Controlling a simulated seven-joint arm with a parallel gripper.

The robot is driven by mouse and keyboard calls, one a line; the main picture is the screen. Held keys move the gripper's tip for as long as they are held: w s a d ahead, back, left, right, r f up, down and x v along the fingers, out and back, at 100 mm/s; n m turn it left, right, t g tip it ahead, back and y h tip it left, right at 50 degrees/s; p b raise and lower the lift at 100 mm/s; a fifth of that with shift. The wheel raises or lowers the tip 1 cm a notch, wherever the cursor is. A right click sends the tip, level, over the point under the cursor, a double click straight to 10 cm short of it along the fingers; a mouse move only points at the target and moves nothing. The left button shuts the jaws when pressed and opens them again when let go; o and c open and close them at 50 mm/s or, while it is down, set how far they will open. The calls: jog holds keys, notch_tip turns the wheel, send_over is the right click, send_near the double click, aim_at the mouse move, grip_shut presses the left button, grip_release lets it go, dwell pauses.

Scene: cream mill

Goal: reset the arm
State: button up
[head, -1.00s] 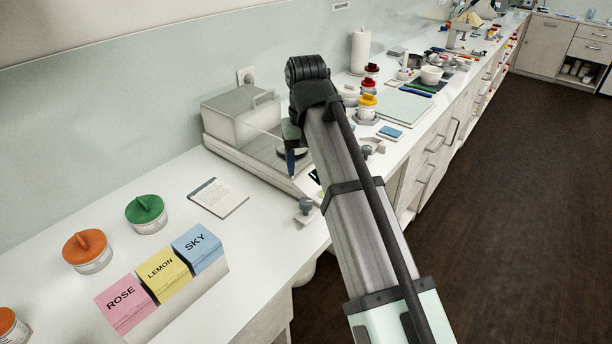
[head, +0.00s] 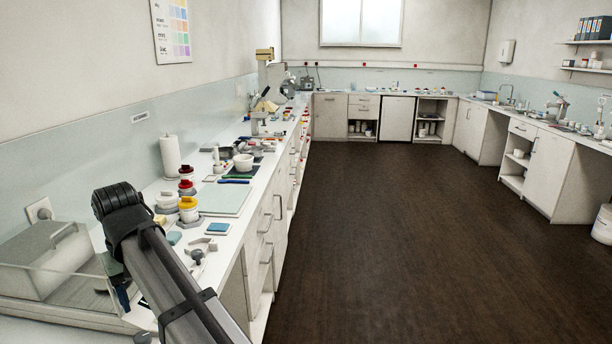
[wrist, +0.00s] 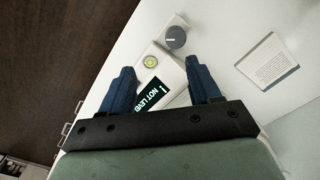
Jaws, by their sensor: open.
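My gripper (wrist: 160,88) shows in the wrist view with its two blue fingers apart and nothing between them. It is above the front corner of the balance. The balance's dark display (wrist: 154,95) reads "NOT LEVEL" and shows between the fingers. A round bubble level (wrist: 150,62) and a grey knob (wrist: 175,37) are just beyond the fingertips. In the head view my arm reaches up from the bottom, with the boxy balance (head: 60,262) to its left. The gripper is mostly hidden behind my arm there.
A printed card (wrist: 268,62) lies on the white counter. In the head view, red and yellow lidded jars (head: 188,208), a pale board (head: 222,199), a white bowl (head: 243,162) and a paper roll (head: 170,156) stand farther along the counter. The dark floor (head: 390,230) to the right is clear.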

jog(key=w+d+f+m, duration=0.2)
jog(key=w+d+f, duration=0.5)
jog(key=d+f, duration=0.5)
jog(key=w+d+f+m, duration=0.2)
jog(key=w+d+f, duration=0.5)
jog(key=d+f, duration=0.4)
jog(key=s+d+f+m, duration=0.3)
jog(key=d+f, duration=0.8)
jog(key=d, duration=0.5)
jog(key=s+d+f+m, duration=0.35)
jog(key=d+f, duration=0.85)
jog(key=d, duration=0.4)
jog(key=s+f+g, duration=0.3)
jog(key=s+f, duration=0.6)
jog(key=s, duration=0.5)
jog(key=s+f+g, duration=0.3)
jog(key=s+f, duration=0.7)
jog(key=s, duration=0.5)
jog(key=shift+s+a+n+g, duration=0.15)
jog(key=shift+a+n+g, duration=0.1)
jog(key=shift+n+g, duration=0.15)
